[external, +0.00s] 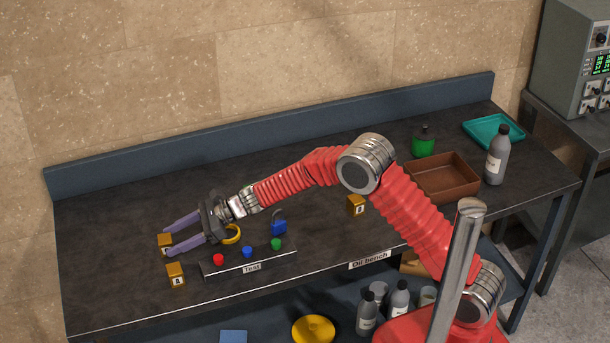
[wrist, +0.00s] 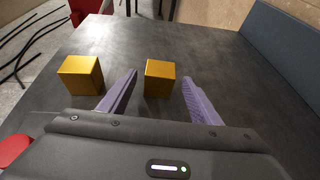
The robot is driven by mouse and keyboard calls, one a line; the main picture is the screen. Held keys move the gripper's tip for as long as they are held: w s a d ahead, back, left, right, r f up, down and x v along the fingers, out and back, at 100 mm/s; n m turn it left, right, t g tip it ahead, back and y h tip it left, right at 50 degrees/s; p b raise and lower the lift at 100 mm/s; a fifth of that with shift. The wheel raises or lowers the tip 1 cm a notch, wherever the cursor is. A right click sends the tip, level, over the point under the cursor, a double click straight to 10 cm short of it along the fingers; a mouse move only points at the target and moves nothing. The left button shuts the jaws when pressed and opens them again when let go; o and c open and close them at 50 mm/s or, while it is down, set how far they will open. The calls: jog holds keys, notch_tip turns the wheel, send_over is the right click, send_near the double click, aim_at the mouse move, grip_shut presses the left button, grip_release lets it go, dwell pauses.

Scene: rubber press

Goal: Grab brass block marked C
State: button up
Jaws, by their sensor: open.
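A brass block (external: 164,239) sits on the bench at the left, between the fingertips of my gripper (external: 169,242). Its mark is partly covered by a finger and I cannot read it surely. In the wrist view this block (wrist: 159,80) stands between the two purple fingers (wrist: 160,74), with a gap showing at each side. My gripper is open and holds nothing. A second brass block (external: 175,274), with a dark letter too small to read surely, stands nearer the front edge; it also shows outside the left finger in the wrist view (wrist: 80,77). A third brass block (external: 356,205) stands under my arm.
A low "Test" panel (external: 250,266) with red, blue and green knobs lies right of the blocks. A blue padlock (external: 279,228) and a yellow ring (external: 232,236) are close to my gripper. A brown tray (external: 447,180) and bottles (external: 497,160) stand at the right.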

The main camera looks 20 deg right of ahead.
aim_at(166, 243)
jog(key=x, duration=0.3)
jog(key=shift+a, duration=0.1)
jog(key=shift+c, duration=0.6)
grip_shut()
dwell(0.4)
